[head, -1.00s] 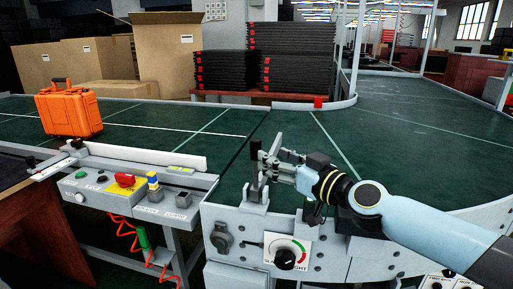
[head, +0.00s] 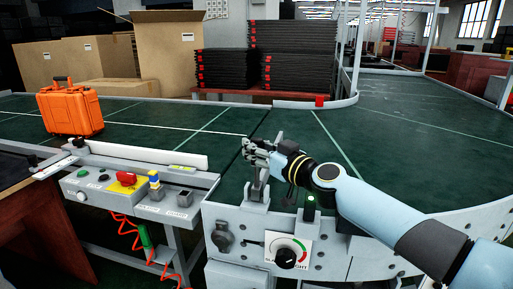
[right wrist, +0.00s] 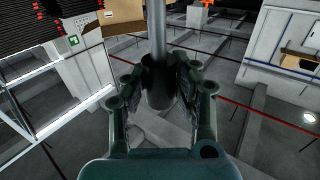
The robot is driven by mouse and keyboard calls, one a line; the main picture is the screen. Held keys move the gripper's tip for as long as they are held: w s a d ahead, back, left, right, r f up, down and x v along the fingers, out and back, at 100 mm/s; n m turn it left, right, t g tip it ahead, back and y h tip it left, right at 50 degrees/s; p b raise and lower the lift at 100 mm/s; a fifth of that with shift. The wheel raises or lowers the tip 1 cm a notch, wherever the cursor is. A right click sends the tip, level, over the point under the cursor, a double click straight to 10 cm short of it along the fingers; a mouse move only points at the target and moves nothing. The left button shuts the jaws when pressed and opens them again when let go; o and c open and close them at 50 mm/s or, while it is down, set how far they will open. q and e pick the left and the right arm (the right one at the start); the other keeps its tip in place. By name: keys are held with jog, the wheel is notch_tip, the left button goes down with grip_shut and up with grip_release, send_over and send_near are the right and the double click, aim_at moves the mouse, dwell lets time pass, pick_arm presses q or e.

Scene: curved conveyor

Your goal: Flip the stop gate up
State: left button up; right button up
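A grey upright lever (head: 256,190) stands in a bracket on the front edge of the conveyor. I take it as the stop gate's lever, but cannot be sure. Its dark grip also shows in the right wrist view (right wrist: 158,88), on a grey rod. My right gripper (head: 256,150) is at the lever's top and hides the grip in the head view. In the right wrist view my right gripper (right wrist: 158,80) has a finger along each side of the grip, seemingly pressed against it. My left gripper is not in view.
An orange case (head: 70,109) stands on the green conveyor belt (head: 390,125) at left. A white bar (head: 140,156) runs along the front edge beside a button panel (head: 130,190). A dial (head: 287,253) is below the lever. The belt near the lever is clear.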

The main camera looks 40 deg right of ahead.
grip_shut()
jog(key=shift+w+a+f, duration=0.1)
jog(key=shift+w+f, duration=0.05)
jog(key=shift+w, duration=0.05)
jog(key=shift+f, duration=0.1)
